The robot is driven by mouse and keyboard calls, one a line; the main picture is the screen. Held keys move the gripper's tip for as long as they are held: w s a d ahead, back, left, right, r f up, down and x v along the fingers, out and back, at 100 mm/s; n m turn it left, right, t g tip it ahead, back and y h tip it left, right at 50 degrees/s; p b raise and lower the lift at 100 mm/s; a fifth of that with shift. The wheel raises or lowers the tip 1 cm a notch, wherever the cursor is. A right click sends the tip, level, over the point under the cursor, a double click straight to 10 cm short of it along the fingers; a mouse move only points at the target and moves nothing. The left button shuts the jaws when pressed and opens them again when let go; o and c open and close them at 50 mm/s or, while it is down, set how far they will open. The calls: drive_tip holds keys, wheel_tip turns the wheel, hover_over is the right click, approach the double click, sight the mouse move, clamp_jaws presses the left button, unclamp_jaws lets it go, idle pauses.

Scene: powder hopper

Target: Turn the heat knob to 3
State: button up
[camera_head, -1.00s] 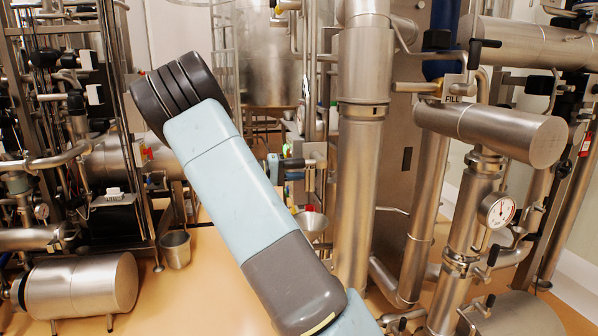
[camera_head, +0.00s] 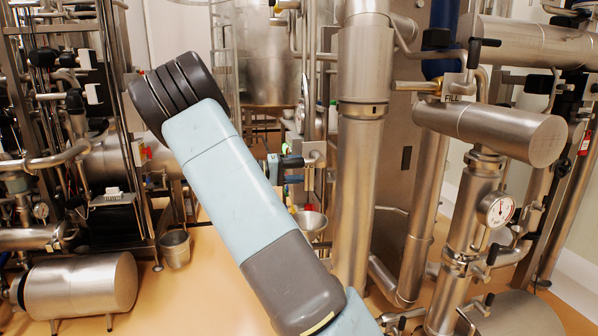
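I cannot make out a heat knob or a scale with a 3 in this view. My light-blue and dark grey arm crosses the middle and covers what lies behind it. Just right of it, a small light-blue and dark part (camera_head: 273,168) shows. It could be the end of my arm, but it is too small and too much covered to be sure. It is close to a small metal fitting (camera_head: 313,157) beside the tall pipe. I cannot see fingertips, or whether anything is held.
A tall steel pipe (camera_head: 358,190) stands right of my arm. Further right are a FILL tag (camera_head: 455,98), a horizontal cylinder (camera_head: 510,132) and a round gauge (camera_head: 496,209). A metal bucket (camera_head: 174,248) and a tank (camera_head: 82,284) are on the left. Some orange floor is bare.

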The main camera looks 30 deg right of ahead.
drive_tip(key=v, duration=1.3)
drive_tip(key=shift+w+a, duration=0.2)
drive_tip(key=shift+a, duration=0.15)
drive_tip(key=shift+f, duration=0.1)
